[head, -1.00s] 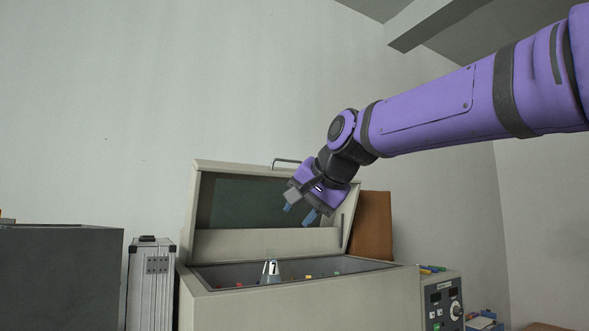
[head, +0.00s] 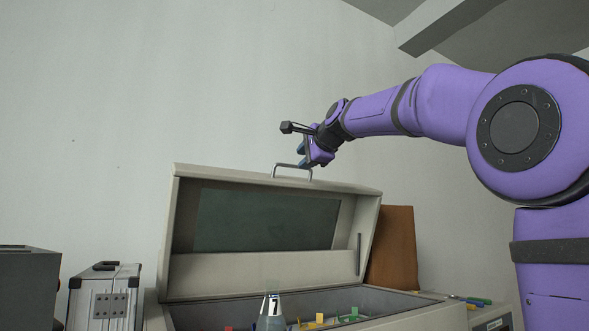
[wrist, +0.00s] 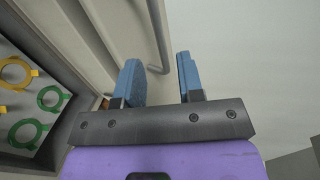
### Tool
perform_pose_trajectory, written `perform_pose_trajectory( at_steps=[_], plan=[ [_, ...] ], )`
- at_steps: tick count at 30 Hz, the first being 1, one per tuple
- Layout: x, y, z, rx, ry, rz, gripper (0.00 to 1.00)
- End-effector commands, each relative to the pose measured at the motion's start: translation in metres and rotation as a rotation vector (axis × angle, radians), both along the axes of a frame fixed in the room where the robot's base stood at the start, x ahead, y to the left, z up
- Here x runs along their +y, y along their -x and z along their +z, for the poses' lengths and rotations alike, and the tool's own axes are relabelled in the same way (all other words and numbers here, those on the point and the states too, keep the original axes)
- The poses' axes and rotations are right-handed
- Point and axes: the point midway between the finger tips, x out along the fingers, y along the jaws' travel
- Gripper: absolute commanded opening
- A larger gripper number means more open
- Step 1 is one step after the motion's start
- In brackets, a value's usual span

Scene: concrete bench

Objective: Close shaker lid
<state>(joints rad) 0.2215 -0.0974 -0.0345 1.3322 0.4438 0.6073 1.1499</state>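The shaker (head: 400,320) is a beige box with its lid (head: 280,275) raised and leaning back, a dark window in it facing me. A metal handle (head: 292,168) stands on the lid's top edge. My gripper (head: 302,157) is at the right end of this handle in the head view. In the wrist view the two blue fingertips (wrist: 162,78) are apart with nothing between them, and the handle (wrist: 159,40) runs just beyond them. I cannot tell whether a finger touches it.
Coloured clamps (head: 320,318) stand inside the shaker; green and yellow rings (wrist: 50,98) show in the wrist view. A brown board (head: 397,248) stands behind the shaker at right. A silver case (head: 106,298) and a grey box (head: 28,290) stand at left.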

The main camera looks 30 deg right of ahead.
Motion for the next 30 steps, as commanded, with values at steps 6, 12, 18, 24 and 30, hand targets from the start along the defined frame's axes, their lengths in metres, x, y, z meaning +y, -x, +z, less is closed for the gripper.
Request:
perform_pose_trajectory(
  at_steps=[6,12,18,24,30],
  plan=[
    [0.0,-0.038,-0.009,0.001,-0.001,0.001,0.35],
    [0.0,-0.057,-0.013,0.0,0.0,0.001,0.35],
    [0.0,-0.063,-0.014,0.0,0.001,0.0,0.35],
    [0.0,-0.063,-0.014,0.0,0.001,0.0,0.35],
    [0.0,-0.063,-0.014,0.0,0.001,0.0,0.0]
  ],
)
